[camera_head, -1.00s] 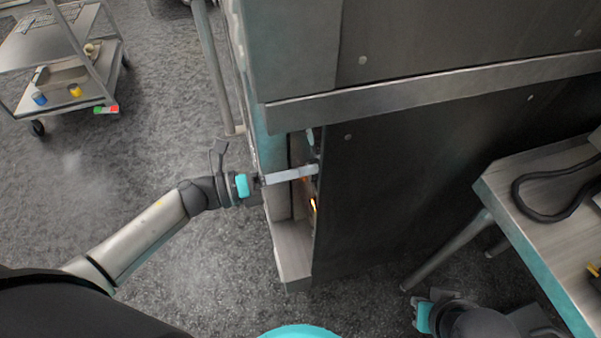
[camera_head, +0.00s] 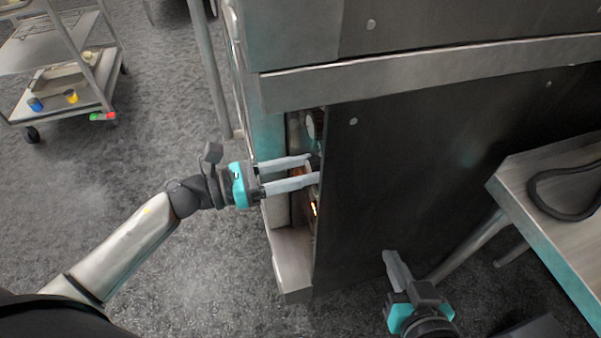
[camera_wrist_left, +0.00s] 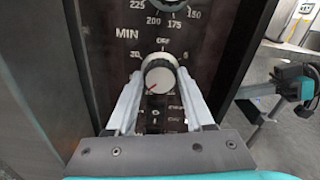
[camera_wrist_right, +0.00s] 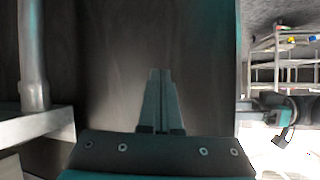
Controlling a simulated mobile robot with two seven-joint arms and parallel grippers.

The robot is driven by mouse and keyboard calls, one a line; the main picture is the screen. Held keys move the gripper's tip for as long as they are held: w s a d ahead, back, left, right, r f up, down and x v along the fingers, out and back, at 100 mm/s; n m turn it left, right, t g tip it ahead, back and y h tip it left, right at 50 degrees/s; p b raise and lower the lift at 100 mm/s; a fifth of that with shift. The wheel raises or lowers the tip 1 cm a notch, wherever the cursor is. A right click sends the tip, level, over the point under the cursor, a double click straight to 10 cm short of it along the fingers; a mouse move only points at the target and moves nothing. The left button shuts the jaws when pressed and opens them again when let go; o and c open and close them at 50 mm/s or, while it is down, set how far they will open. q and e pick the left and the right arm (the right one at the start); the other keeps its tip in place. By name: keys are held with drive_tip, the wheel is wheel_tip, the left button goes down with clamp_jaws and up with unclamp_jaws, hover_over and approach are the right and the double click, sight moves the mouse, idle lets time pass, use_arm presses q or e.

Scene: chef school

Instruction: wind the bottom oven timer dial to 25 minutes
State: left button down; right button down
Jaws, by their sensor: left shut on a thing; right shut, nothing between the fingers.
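The bottom timer dial (camera_wrist_left: 159,77) is a silver knob on the dark control panel, seen in the left wrist view. A red mark on its face points to the lower left. Around it I read MIN, OFF at the top, 30 at the left and 5 at the right; lower numbers are hidden or unclear. My left gripper (camera_head: 318,168) is shut on the dial, one finger on each side, as the left wrist view (camera_wrist_left: 158,95) shows. My right gripper (camera_head: 388,254) is shut and empty beside the oven's dark side wall; it also shows in the right wrist view (camera_wrist_right: 160,72).
Another dial (camera_wrist_left: 172,5), marked 150 to 225, sits above the timer. The oven's side wall (camera_head: 430,170) is close to both grippers. A metal table (camera_head: 540,215) with a black cable stands at the right. A trolley (camera_head: 60,70) stands far left, with open floor before it.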

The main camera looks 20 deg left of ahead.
use_arm(q)
drive_tip(key=shift+f+m+b, duration=0.1)
drive_tip(key=shift+m+b, duration=0.5)
drive_tip(key=shift+m, duration=0.4)
drive_tip(key=shift+m+b, duration=0.5)
drive_tip(key=shift+m, duration=0.9)
use_arm(e)
drive_tip(key=shift+s+a+r+m+t+y, duration=0.25)
drive_tip(key=shift+a+r+t+y, duration=0.35)
drive_tip(key=shift+t, duration=0.5)
drive_tip(key=shift+s+a+r+m+t+y, duration=0.2)
drive_tip(key=shift+a+r+t+y, duration=0.2)
drive_tip(key=shift+a+r+t, duration=0.45)
drive_tip(key=shift+t, duration=0.35)
use_arm(q)
drive_tip(key=shift+c, duration=1.4)
unclamp_jaws()
drive_tip(key=shift+s, duration=0.1)
drive_tip(key=p+v, duration=0.3)
drive_tip(key=v, duration=1.2)
use_arm(e)
drive_tip(key=shift+w+d+f+n+g+h, duration=0.25)
drive_tip(key=shift+d+f+g+h, duration=0.5)
drive_tip(key=shift+g, duration=0.6)
drive_tip(key=shift+w+d+f+n+g+h, duration=0.15)
drive_tip(key=shift+d+f+g+h, duration=0.3)
drive_tip(key=shift+d+f+g, duration=0.6)
